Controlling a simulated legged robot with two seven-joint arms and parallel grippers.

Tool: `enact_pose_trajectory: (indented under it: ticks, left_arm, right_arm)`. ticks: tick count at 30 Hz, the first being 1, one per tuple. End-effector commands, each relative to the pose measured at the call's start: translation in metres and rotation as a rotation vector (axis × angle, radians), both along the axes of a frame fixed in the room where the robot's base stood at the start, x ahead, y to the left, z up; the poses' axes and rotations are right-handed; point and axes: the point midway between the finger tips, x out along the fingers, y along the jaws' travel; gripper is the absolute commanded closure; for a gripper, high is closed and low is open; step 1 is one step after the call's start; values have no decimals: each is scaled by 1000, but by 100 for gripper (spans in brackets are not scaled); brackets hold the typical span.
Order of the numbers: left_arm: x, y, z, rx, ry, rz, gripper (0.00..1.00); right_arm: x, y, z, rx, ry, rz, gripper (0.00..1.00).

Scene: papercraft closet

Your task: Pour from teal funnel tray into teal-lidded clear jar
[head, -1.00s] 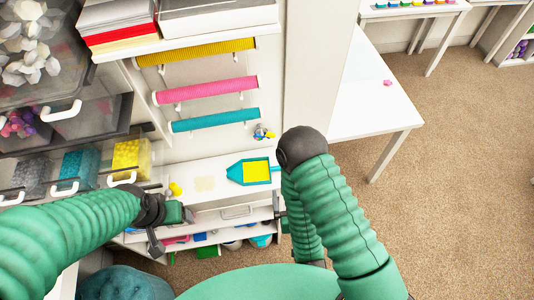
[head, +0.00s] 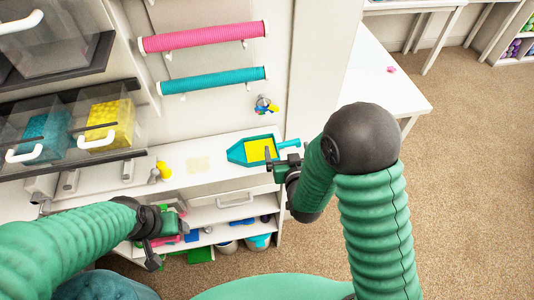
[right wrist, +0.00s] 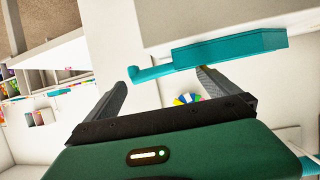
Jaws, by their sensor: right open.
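The teal funnel tray (head: 236,153) lies on the white counter, with yellow contents inside. Its pointed end faces left and its teal handle (head: 289,144) extends right. My right gripper (head: 281,158) is open beside the tray's handle end. In the right wrist view the handle (right wrist: 152,72) lies just beyond and across the gap between the open fingers (right wrist: 163,80), not gripped. My left gripper (head: 165,240) is low at the left, in front of the shelves; its finger opening is unclear. I cannot clearly make out the teal-lidded clear jar.
A small yellow item (head: 164,170) stands on the counter (head: 214,172) left of the tray. Shelves below hold a teal-topped container (head: 258,241). Clear drawers (head: 108,122) jut out at left. Pink (head: 204,37) and teal rolls (head: 213,80) hang above. A white table (head: 385,90) stands right.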

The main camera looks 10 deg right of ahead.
Motion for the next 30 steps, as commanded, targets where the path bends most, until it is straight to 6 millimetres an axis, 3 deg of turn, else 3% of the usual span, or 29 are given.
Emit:
enact_pose_trajectory:
  ticks: [6, 13, 30]
  left_arm:
    - [0, 0, 9, 0, 0, 1, 27]
    - [0, 0, 9, 0, 0, 0, 27]
    - [0, 0, 8, 0, 0, 1, 27]
  right_arm:
    - [32, -8, -13, 6, 1, -4, 0]
    - [32, -13, -15, 10, 0, -4, 1]
    - [32, -8, -15, 7, 2, -3, 76]
